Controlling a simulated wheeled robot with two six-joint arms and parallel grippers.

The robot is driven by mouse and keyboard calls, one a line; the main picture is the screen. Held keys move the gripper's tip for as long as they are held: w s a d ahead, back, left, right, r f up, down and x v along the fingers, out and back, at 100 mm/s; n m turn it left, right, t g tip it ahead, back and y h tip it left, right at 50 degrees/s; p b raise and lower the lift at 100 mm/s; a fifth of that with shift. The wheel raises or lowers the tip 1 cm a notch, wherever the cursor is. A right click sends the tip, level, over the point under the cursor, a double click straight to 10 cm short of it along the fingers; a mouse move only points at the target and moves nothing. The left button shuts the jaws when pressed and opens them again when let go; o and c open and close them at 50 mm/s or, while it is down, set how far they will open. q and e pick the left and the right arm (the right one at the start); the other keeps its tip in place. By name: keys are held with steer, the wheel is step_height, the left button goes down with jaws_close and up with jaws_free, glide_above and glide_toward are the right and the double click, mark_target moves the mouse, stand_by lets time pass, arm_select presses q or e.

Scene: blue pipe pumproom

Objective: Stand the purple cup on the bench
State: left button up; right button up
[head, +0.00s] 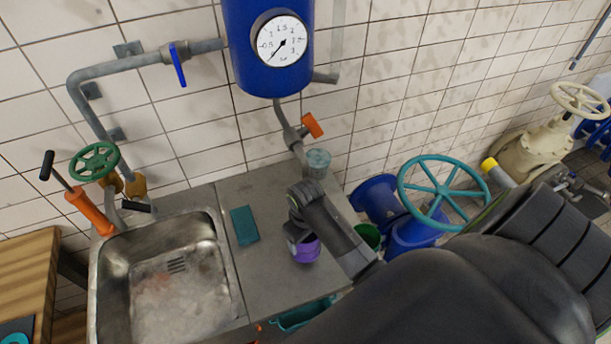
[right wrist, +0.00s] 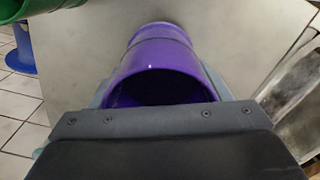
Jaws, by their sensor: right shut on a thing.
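The purple cup (head: 306,250) is at the grey bench (head: 275,275), right of the sink. My right gripper (head: 299,236) is shut on it, reaching in from the right. In the right wrist view the cup (right wrist: 163,50) sits between the two fingers of the gripper (right wrist: 160,88). Its open mouth faces the camera and its far end points toward the bench top. I cannot tell whether its base touches the bench. My left gripper is in neither view.
A teal flat block (head: 244,225) lies on the bench left of the cup. A clear teal-tinted glass (head: 318,162) stands at the back by the wall. The steel sink (head: 225,275) is left. A green container (head: 368,236) and teal handwheel (head: 445,190) are right.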

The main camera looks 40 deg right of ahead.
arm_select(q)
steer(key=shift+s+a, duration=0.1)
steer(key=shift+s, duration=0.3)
arm_select(e)
steer(key=shift+f, duration=1.5)
steer(key=shift+f, duration=0.1)
steer(key=o, duration=1)
steer(key=shift+s, duration=0.1)
